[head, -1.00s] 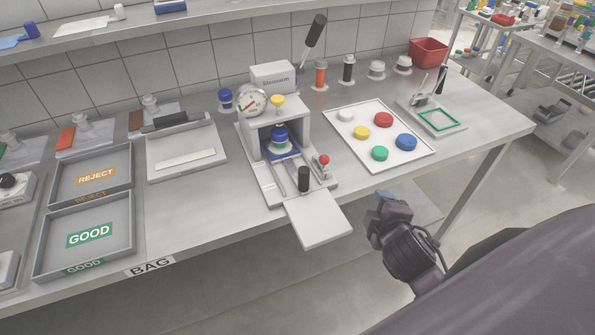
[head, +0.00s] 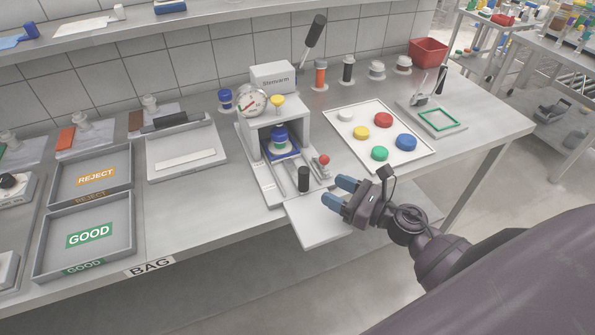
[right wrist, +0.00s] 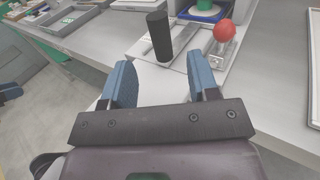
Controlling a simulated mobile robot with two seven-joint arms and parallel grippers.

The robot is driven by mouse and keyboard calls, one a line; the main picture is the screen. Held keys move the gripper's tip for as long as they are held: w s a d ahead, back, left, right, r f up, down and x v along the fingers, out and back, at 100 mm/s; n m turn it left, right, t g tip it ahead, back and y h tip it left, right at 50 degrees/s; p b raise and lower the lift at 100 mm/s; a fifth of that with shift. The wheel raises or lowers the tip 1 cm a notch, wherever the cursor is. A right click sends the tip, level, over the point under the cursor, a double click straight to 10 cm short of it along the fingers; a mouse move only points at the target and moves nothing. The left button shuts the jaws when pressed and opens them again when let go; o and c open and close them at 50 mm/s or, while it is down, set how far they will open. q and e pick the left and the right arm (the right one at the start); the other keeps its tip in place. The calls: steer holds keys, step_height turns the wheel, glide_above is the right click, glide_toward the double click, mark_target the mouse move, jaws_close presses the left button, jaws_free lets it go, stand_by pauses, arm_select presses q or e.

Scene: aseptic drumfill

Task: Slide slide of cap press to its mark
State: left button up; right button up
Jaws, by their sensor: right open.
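The cap press (head: 277,112) stands on the bench with a dial gauge and a long black-handled lever. Its slide has a black upright handle (head: 303,179) at the front, and a blue-capped container (head: 280,139) sits under the press head. The slide's mark cannot be made out. My right gripper (head: 336,191) is open and empty, over the grey plate in front of the press, to the right of the black handle. In the right wrist view the black handle (right wrist: 159,36) stands ahead, beyond and between the blue fingertips.
A red ball knob (head: 324,160) stands just right of the slide. A white tray of coloured caps (head: 419,159) lies to the right. The REJECT tray (head: 126,158) and GOOD tray (head: 126,225) are at left. The grey plate (head: 308,237) juts past the bench edge.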

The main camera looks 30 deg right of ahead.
mark_target(302, 174)
steer(key=p+x, duration=0.2)
steer(key=x, duration=0.7)
steer(key=shift+w+a+r, duration=0.1)
steer(key=shift+w, duration=0.05)
steer(key=shift+w+a, duration=0.35)
steer(key=shift+w, duration=0.25)
